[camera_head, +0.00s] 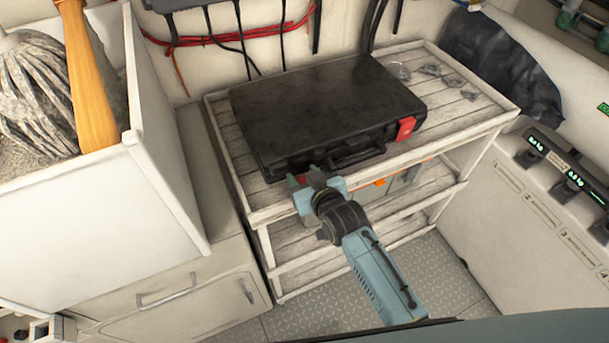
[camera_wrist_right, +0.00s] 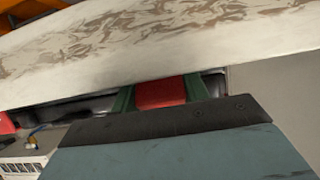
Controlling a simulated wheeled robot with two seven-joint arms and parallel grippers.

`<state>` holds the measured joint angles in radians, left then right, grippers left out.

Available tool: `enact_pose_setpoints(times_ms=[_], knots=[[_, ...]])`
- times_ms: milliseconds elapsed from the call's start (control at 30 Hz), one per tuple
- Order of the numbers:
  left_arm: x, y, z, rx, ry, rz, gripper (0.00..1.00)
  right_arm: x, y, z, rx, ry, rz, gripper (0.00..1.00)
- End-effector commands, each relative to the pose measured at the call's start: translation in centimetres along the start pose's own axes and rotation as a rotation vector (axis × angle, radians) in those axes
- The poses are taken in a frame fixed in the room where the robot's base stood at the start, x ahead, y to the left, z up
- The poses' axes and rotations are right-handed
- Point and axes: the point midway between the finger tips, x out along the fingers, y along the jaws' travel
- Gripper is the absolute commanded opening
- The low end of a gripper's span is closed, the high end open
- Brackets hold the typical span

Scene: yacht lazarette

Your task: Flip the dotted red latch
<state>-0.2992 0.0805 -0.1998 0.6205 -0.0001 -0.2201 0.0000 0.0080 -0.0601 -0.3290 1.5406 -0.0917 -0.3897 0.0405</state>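The black case (camera_head: 325,105) lies closed and flat on the wooden shelf top, its handle side facing me. A red latch (camera_head: 406,128) with a small pale mark shows at the right of its front. My right gripper (camera_head: 307,178) is at the left part of the front. In the right wrist view a red latch (camera_wrist_right: 161,92) sits between the two green fingertips (camera_wrist_right: 160,97), which are apart and flank it closely. Whether they press on it I cannot tell. The left latch is mostly hidden by my gripper in the head view. My left gripper is not in view.
The wooden shelf unit (camera_head: 475,118) has a raised rim close below the gripper. A white bin (camera_head: 165,140) with a mop (camera_head: 40,95) stands at left. A white panel with displays (camera_head: 545,205) stands at right. Red cables (camera_head: 230,40) hang behind the case.

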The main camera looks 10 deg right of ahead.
Motion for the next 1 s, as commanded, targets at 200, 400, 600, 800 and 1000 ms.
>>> enact_pose_setpoints(times_ms=[200, 400, 600, 800, 1000], knots=[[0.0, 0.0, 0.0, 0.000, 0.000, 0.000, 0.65, 0.0, 0.0, 0.0, 0.000, 0.000, 0.000, 0.21], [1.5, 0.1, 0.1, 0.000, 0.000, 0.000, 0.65, 0.1, 0.0, 0.7, 0.001, 0.069, 0.000, 0.21], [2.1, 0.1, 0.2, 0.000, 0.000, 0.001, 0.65, -0.1, 0.0, 0.6, 0.001, 0.125, 0.001, 0.21], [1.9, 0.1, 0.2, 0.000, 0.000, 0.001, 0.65, -0.1, 0.0, 0.5, 0.001, 0.125, 0.001, 0.21], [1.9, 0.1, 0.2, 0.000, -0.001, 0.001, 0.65, -0.1, 0.0, 0.5, 0.000, 0.124, 0.001, 0.65]])
